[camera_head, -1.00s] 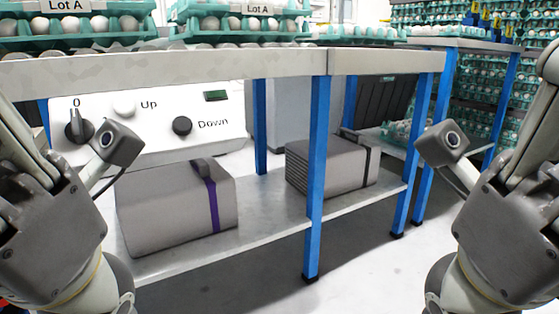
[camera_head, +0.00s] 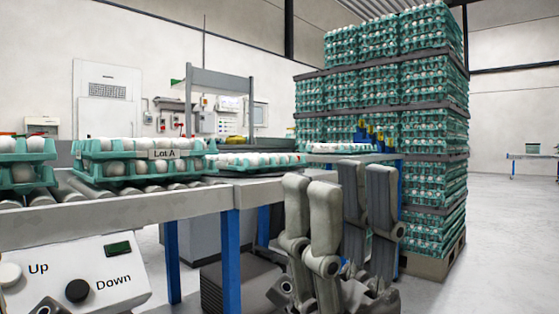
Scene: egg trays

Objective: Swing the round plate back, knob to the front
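I cannot make out a round plate with a knob in this view. My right gripper (camera_head: 340,200) stands in front of the blue-legged conveyor table, its grey fingers pointing up. There is a gap between its front and rear fingers, and I see nothing held in it. It hides part of the table's right end and some of what lies behind. Only a small part of my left arm shows at the bottom left edge, and its gripper fingers are out of view.
A white control box (camera_head: 75,285) with Up and Down knobs hangs below. A tall egg-tray stack (camera_head: 432,140) stands behind my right gripper. Floor (camera_head: 500,235) is open at right.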

